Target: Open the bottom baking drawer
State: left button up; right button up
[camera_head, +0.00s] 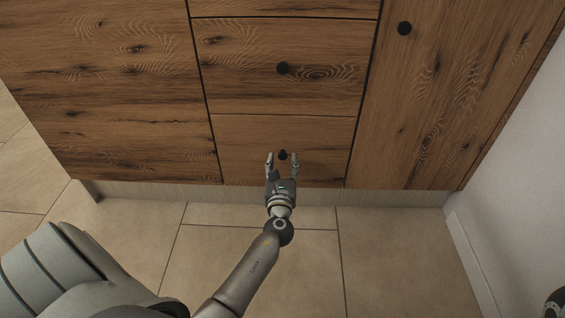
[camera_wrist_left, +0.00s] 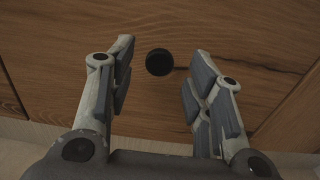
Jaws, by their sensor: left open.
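The bottom drawer (camera_head: 240,145) is a wooden front low in the middle of the cabinet, and it looks shut. Its round black knob (camera_head: 282,155) shows between the fingertips of my left gripper (camera_head: 282,160) in the head view. My left gripper is open and empty. In the left wrist view, the knob (camera_wrist_left: 159,62) lies between and slightly beyond the two fingers of the gripper (camera_wrist_left: 160,75), nearer the left finger. The fingers do not appear to touch it. A small dark part of my body shows at the lower right edge; my right gripper cannot be made out.
Another drawer with a black knob (camera_head: 283,68) sits directly above. A door with a knob (camera_head: 404,28) is to the right, and a plain wooden panel (camera_head: 100,90) to the left. A white wall (camera_head: 515,190) bounds the right side. The tiled floor (camera_head: 390,260) in front is clear.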

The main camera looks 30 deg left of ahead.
pick_arm(q)
jog(key=shift+b+x, duration=0.3)
jog(key=shift+x, duration=1.1)
grip_shut()
